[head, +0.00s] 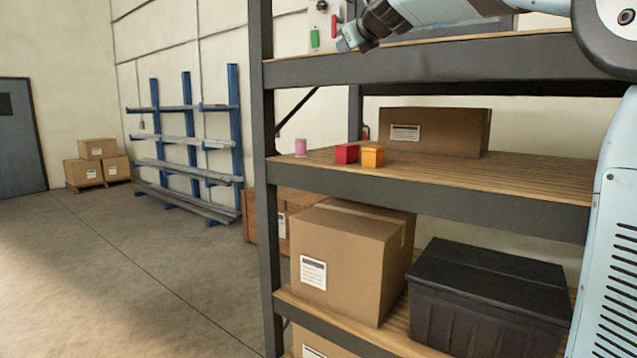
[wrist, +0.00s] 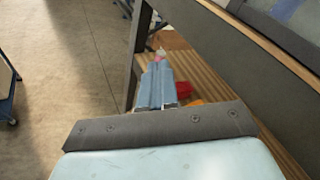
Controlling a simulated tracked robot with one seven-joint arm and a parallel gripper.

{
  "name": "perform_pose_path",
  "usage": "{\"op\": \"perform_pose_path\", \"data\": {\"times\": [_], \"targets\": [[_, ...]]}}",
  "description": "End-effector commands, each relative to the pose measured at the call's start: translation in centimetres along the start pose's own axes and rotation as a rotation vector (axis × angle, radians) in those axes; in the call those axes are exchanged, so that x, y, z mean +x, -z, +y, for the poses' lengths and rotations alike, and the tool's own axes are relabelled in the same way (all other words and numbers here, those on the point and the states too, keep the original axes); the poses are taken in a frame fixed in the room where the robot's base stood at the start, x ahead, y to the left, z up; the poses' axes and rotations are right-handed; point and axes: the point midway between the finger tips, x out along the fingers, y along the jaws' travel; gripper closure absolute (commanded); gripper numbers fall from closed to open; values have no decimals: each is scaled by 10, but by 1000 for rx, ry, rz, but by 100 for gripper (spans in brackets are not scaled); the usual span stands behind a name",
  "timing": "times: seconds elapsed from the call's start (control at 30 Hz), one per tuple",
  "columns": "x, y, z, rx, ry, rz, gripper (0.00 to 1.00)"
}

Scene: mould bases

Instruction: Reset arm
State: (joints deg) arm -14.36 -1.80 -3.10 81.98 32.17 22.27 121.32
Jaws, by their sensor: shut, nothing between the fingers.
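My gripper (head: 344,44) is at the upper middle of the head view, on my arm reaching in from the right, in front of the rack's upper beam. In the wrist view its fingers (wrist: 160,66) are shut with nothing between them. On the middle shelf (head: 540,176) stand a pink cylinder (head: 301,148), a red block (head: 346,153) and an orange block (head: 373,156), apart from and below the gripper. The wrist view shows the red block (wrist: 183,90) and part of the orange block (wrist: 194,103) beside the fingers.
A cardboard box (head: 455,132) stands behind the blocks. The lower shelf holds a large carton (head: 345,262) and a black crate (head: 490,300). The rack's dark upright (head: 266,200) and upper beam (head: 440,66) lie close to my arm. Open floor (head: 120,260) lies to the left.

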Motion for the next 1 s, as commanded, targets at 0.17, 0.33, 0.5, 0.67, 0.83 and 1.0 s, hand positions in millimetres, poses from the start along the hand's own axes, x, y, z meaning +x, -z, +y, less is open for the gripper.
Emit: {"op": "perform_pose_path", "data": {"times": [0.17, 0.33, 0.5, 0.67, 0.83, 1.0], "targets": [[-55, 59, 20, -387, -73, 125, 100], [-107, 119, 47, -753, -188, 223, 100], [-161, 183, 77, -1106, -344, 294, 100], [-215, 244, 110, -1422, -526, 327, 100], [-272, 311, 148, -1736, -760, 316, 100], [-324, 372, 184, -1992, -999, 256, 100]]}}
